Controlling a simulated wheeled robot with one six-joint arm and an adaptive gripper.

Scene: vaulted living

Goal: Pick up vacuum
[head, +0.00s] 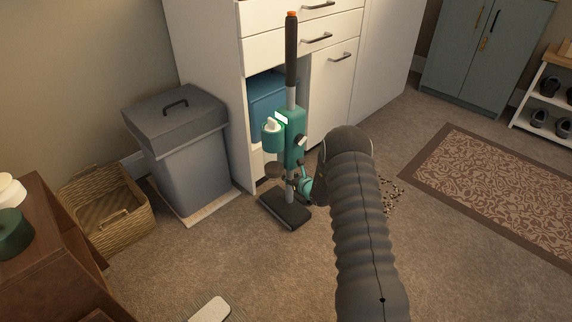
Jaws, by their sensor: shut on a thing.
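The vacuum (294,136) is an upright stick model in the middle of the head view. It has a teal body, a grey and black handle with an orange tip, and a dark floor head (285,208) on the carpet. It stands upright in front of the white cabinet. My gripper (305,185) is at the lower part of the vacuum's stick, just above the floor head, reaching in from the right. It is shut on the vacuum. My dark ribbed arm hides part of the gripper.
A white cabinet (336,98) stands close behind the vacuum. A grey lidded bin (190,160) and a wicker basket (125,222) stand to the left. Crumbs (392,194) lie on the carpet right of my arm. A patterned rug (500,185) lies at the right.

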